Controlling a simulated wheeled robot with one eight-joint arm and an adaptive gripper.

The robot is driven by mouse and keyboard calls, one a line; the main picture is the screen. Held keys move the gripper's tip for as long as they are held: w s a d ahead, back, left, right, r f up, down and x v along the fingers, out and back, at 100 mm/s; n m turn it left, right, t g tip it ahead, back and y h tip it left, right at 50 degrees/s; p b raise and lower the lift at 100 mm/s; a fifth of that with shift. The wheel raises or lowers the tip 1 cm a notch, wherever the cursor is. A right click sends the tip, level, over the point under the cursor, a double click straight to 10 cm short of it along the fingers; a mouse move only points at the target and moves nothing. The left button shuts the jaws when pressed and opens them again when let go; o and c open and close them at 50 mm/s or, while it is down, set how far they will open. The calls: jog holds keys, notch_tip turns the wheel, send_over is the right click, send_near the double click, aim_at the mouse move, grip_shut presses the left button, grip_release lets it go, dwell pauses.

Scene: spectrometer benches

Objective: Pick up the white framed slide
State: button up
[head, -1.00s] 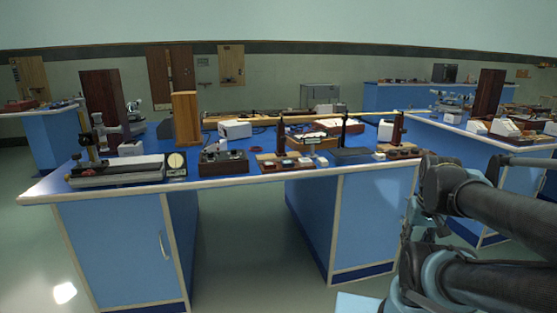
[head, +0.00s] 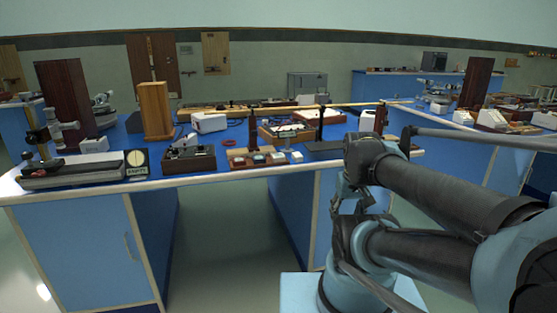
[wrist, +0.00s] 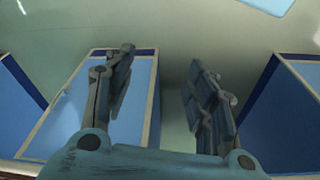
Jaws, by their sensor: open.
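I cannot single out the white framed slide with certainty. Small pale, slide-like pieces sit on a reddish-brown board (head: 234,164) near the front edge of the blue bench, too small to tell apart. A small white block (head: 297,157) lies just right of that board. My gripper (wrist: 160,88) is open and empty in the wrist view, its two fingers spread apart over the floor and bench cabinets. In the head view my arm reaches in from the right, with its gripper end in front of the bench, apart from the board.
The blue bench (head: 205,178) also holds a microscope-like instrument (head: 80,172), a dark box (head: 188,162), a wooden block (head: 155,112), a white box (head: 208,123) and thin upright posts. A long rod spans the back. Open floor (head: 240,240) shows between the cabinets.

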jog(key=w+a+r+n+g, duration=0.1)
jog(key=w+a+r+n, duration=0.65)
jog(key=w+r, duration=0.4)
jog(key=w+a+r+n+g, duration=0.1)
jog(key=w+a+r+n, duration=0.65)
jog(key=w+r, duration=0.45)
jog(key=n, duration=0.6)
send_over(276, 155)
jog(key=f, duration=0.7)
jog(key=a+f, duration=0.1)
jog(key=f, duration=0.2)
jog(key=shift+w+f, duration=0.15)
jog(key=shift+w, duration=0.05)
jog(key=shift+s+d+f, duration=0.1)
jog(key=shift+d+f, duration=0.05)
jog(key=shift+f, duration=0.8)
jog(key=shift+s+d+f, duration=0.1)
jog(key=shift+f, duration=0.9)
jog(key=shift+s+d+f, duration=0.1)
jog(key=shift+d+f, duration=0.05)
jog(key=shift+f, duration=0.8)
jog(key=c, duration=1.1)
